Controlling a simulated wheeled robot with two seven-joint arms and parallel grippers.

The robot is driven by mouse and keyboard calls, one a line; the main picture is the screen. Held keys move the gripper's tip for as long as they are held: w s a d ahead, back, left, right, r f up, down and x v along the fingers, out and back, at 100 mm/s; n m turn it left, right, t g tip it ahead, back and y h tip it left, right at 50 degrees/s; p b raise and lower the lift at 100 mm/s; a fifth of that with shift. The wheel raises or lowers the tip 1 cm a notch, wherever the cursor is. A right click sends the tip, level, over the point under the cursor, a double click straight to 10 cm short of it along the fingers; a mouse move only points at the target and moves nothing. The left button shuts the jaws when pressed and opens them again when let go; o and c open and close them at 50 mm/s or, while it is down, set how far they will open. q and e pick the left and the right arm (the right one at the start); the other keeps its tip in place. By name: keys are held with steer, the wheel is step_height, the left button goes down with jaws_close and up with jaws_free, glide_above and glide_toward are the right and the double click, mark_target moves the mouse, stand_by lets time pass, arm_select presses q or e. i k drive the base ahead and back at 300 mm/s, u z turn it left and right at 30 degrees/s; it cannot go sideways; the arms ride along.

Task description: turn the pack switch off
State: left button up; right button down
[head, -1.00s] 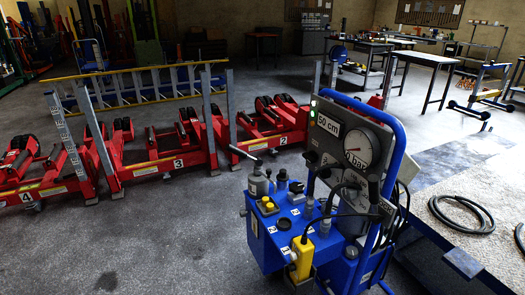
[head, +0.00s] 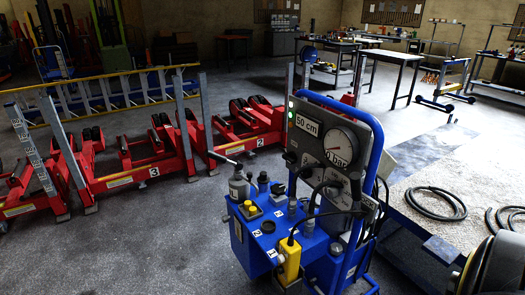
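The blue hydraulic pack (head: 318,245) stands upright at lower centre in the head view. A small green light (head: 291,116) glows at the panel's left edge. On the pack's top are a yellow button box (head: 249,208) and several dark knobs. A yellow box (head: 290,262) with a black cable is at its front. I cannot tell which control is the pack switch, or its position. Neither gripper is in view.
Red jack units (head: 130,170) with grey posts stand at left, a yellow ladder (head: 110,90) behind them. A blue-framed platform (head: 430,238) with black hoses (head: 435,204) lies right of the pack. Open grey floor (head: 150,250) is at front left.

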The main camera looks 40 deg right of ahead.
mark_target(291, 159)
steer(key=i, duration=3.25)
steer(key=z, duration=3.35)
